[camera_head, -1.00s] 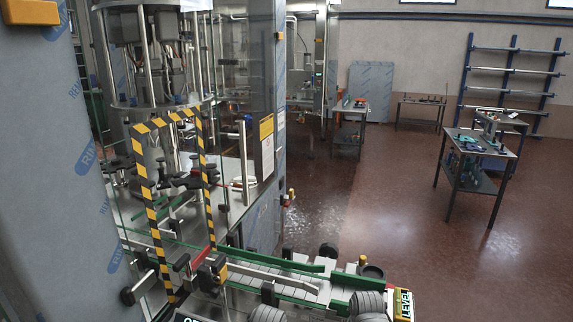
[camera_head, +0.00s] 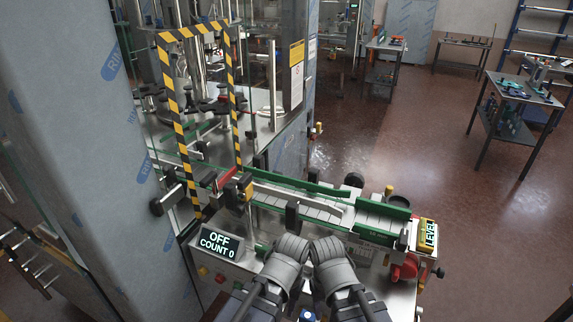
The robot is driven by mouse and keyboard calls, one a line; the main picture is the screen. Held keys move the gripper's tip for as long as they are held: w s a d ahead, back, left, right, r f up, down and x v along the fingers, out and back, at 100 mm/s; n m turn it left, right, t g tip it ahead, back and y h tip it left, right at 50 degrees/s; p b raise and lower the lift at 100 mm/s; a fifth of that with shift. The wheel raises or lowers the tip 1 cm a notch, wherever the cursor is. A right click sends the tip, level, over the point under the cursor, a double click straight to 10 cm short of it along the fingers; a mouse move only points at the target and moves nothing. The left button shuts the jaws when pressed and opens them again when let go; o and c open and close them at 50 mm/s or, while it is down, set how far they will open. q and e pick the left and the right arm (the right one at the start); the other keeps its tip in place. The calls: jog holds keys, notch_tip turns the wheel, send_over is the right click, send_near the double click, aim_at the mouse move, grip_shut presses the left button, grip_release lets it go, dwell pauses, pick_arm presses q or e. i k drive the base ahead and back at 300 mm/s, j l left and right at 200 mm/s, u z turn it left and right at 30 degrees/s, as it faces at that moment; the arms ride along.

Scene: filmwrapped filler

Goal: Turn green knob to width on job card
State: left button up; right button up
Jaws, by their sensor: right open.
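My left gripper (camera_head: 291,246) and my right gripper (camera_head: 326,250) are side by side at the conveyor's near side, seen from behind. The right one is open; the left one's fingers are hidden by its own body. A small green part (camera_head: 262,247) shows just left of my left gripper; I cannot tell whether it is the green knob. No contact can be made out.
The conveyor (camera_head: 320,213) has green side rails. A display (camera_head: 219,244) reads OFF, COUNT 0. A striped frame (camera_head: 176,110) stands at left.

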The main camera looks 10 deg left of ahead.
aim_at(260, 249)
jog(key=z, duration=2.55)
jog(key=k+j+u, duration=0.1)
jog(key=u, duration=0.3)
jog(key=k+j+u, duration=0.1)
jog(key=u, duration=0.25)
jog(key=j+u, duration=0.2)
jog(key=u, duration=0.2)
jog(key=k+j+u, duration=0.1)
jog(key=u, duration=0.25)
jog(key=j, duration=0.1)
